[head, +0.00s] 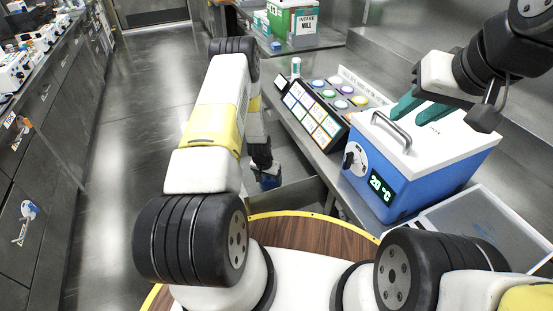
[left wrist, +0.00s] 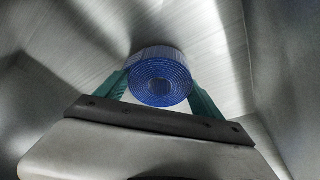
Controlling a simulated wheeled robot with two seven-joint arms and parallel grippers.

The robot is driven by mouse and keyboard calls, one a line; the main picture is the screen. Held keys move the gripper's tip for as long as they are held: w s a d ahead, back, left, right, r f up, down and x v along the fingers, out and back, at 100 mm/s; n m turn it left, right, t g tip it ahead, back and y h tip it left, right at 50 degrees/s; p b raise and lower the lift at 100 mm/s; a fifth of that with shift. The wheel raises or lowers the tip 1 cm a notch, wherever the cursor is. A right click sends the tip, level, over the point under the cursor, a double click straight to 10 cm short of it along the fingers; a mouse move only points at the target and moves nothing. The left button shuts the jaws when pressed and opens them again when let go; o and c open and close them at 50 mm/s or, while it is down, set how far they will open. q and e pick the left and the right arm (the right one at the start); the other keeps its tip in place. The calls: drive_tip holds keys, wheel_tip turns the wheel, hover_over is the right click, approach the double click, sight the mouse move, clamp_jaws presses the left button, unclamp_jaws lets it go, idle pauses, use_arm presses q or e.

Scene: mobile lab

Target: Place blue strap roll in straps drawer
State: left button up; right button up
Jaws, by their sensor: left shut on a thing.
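The blue strap roll (left wrist: 160,78) is a coiled blue band, held between the teal fingers of my left gripper (left wrist: 163,88) in the left wrist view. In the head view my left gripper (head: 268,181) points down, low beside the counter, with a bit of blue at its tip. Bare grey metal walls surround the roll in the wrist view. An open grey drawer (head: 298,193) shows beside and below the gripper in the head view; its label is not visible. My right gripper (head: 413,112) has its teal fingers apart above the white lid of a blue box, with nothing between them.
A grey tray (head: 480,235) lies nearer. The floor (head: 120,150) at left is clear.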

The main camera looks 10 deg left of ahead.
use_arm(q)
drive_tip(key=shift+f, duration=0.6)
drive_tip(key=shift+f, duration=0.15)
drive_tip(key=o, duration=1.8)
